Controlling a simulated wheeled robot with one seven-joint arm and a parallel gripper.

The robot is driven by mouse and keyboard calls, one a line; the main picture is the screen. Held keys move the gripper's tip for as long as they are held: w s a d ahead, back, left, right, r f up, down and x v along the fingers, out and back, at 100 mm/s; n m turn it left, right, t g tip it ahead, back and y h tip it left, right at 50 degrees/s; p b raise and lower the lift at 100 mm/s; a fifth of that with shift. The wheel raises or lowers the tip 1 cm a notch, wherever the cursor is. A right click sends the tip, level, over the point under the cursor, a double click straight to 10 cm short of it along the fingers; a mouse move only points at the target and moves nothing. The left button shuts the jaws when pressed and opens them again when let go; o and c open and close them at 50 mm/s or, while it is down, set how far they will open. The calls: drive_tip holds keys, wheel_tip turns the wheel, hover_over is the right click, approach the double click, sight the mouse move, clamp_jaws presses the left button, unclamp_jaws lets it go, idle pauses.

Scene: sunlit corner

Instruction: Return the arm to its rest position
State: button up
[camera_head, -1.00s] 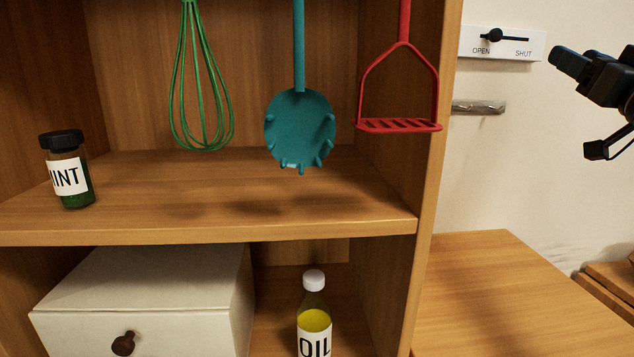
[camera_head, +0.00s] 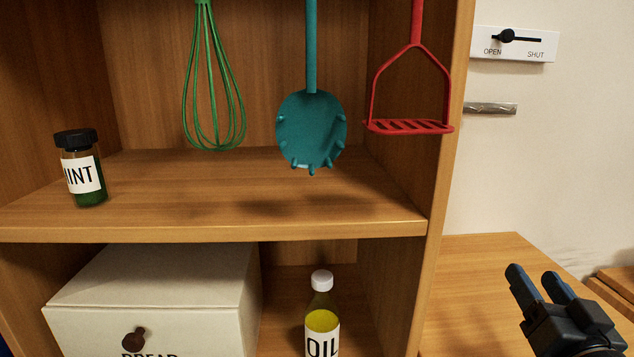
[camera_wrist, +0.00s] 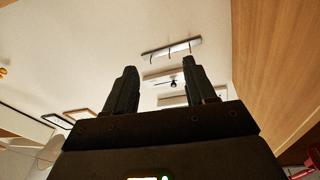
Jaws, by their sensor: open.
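My gripper (camera_head: 536,284) is at the lower right of the head view, in front of the wooden counter to the right of the shelf unit. Its two dark fingers point up and stand apart with nothing between them. In the wrist view the gripper (camera_wrist: 158,82) is also open and empty. Beyond the fingers there are the pale wall and the slider plate (camera_wrist: 165,78). My arm behind the gripper is mostly out of the head view.
A shelf unit (camera_head: 240,232) holds a mint jar (camera_head: 84,175), a bread box (camera_head: 160,282) and an oil bottle (camera_head: 322,325). A green whisk (camera_head: 214,95), teal spoon (camera_head: 311,130) and red masher (camera_head: 410,126) hang above. An OPEN/SHUT slider (camera_head: 514,43) and metal bar (camera_head: 490,108) are on the wall.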

drive_tip(key=shift+g, duration=0.6)
drive_tip(key=s+a+f, duration=0.1)
drive_tip(key=s+f, duration=0.1)
drive_tip(key=s, duration=0.1)
drive_tip(key=s+a+f, duration=0.2)
drive_tip(key=s+f, duration=0.1)
drive_tip(key=s+a+f, duration=0.1)
drive_tip(key=s+f, duration=0.1)
drive_tip(key=s, duration=0.1)
drive_tip(key=shift+a+f, duration=0.15)
drive_tip(key=shift+f, duration=0.25)
drive_tip(key=s+a+f+n+g+y, duration=0.1)
drive_tip(key=s+a+n, duration=0.1)
drive_tip(key=s, duration=1.3)
drive_tip(key=s+a+f+n+g+y, duration=0.1)
drive_tip(key=s+a, duration=0.4)
drive_tip(key=s, duration=1)
drive_tip(key=shift+s+f+n+g, duration=0.3)
drive_tip(key=shift+f+n+g, duration=0.15)
drive_tip(key=shift+g, duration=0.25)
